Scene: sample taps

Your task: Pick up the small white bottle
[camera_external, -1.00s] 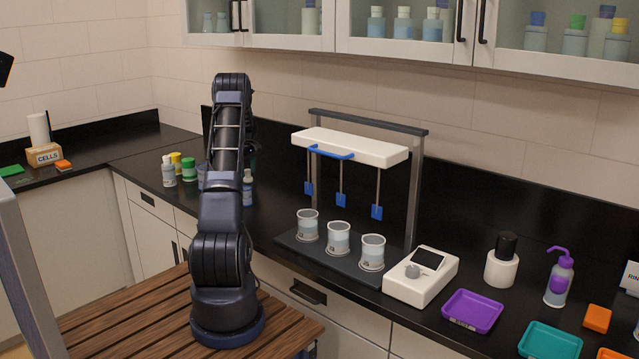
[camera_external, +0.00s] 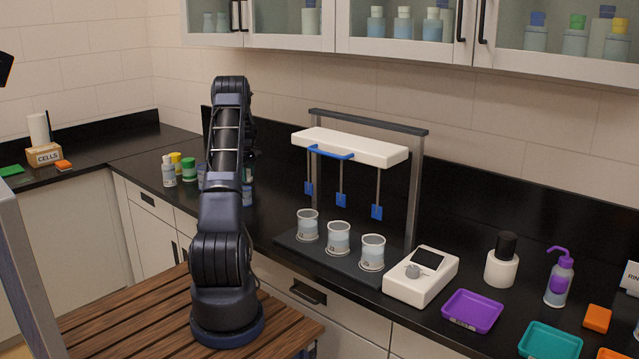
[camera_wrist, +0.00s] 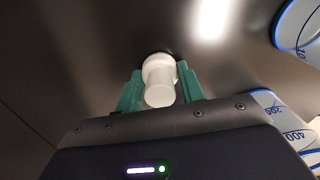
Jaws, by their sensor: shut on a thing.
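The small white bottle (camera_wrist: 158,72) shows in the wrist view, with its round white cap end toward the camera. My gripper (camera_wrist: 159,88) has its two green fingers on either side of the bottle and is shut on it. Beyond the bottle is a dark surface; I cannot tell whether the bottle touches it. In the external view my arm stands in front of my gripper and hides both it and the held bottle.
Bottles with white (camera_external: 168,172), yellow (camera_external: 175,158) and green (camera_external: 189,169) caps stand left of my arm. A bluish bottle (camera_external: 247,192) is partly hidden at its right. Vessels with blue markings (camera_wrist: 300,28) are close in the wrist view. A stirrer stand (camera_external: 350,148) with three beakers stands further right.

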